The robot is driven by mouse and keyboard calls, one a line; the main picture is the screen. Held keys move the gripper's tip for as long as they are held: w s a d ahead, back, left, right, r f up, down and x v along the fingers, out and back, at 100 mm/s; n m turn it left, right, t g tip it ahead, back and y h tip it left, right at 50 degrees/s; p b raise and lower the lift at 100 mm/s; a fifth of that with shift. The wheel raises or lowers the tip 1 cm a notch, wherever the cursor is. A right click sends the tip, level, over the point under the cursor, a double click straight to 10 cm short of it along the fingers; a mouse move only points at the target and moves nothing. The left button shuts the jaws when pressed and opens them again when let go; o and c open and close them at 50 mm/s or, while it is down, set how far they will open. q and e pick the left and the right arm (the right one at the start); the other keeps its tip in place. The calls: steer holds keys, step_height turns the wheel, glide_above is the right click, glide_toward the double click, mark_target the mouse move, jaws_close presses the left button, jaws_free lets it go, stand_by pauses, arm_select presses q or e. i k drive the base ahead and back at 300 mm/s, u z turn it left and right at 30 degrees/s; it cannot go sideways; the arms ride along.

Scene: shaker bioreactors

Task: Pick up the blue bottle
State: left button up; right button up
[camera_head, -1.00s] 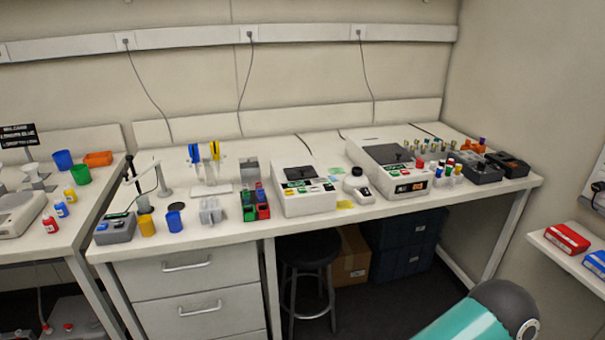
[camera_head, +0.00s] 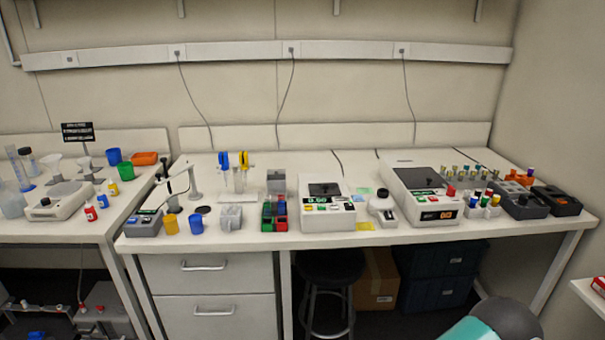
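The small blue bottle (camera_head: 101,201) with a pale label stands upright on the left bench (camera_head: 60,231). It is between a red bottle (camera_head: 90,213) nearer the front and a yellow bottle (camera_head: 113,189) behind it. Neither gripper is in view. Only a teal and dark grey part of my own arm shows at the bottom right, far from the blue bottle.
A white balance (camera_head: 58,204) stands left of the bottles. A green cup (camera_head: 126,171) and a blue cup (camera_head: 113,156) stand behind them. The middle bench (camera_head: 255,237) carries several instruments. The left bench's front edge strip is clear.

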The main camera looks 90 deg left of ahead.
mark_target(103, 202)
steer(key=z, duration=1.45)
steer(key=i, duration=0.1)
steer(key=u, duration=2.35)
steer(key=i, duration=0.2)
steer(key=u, duration=2.1)
steer(key=i, duration=0.25)
steer(key=u, duration=1.55)
steer(key=k, duration=0.5)
steer(key=u, duration=0.5)
steer(key=i, duration=1.55)
steer(key=z, duration=0.45)
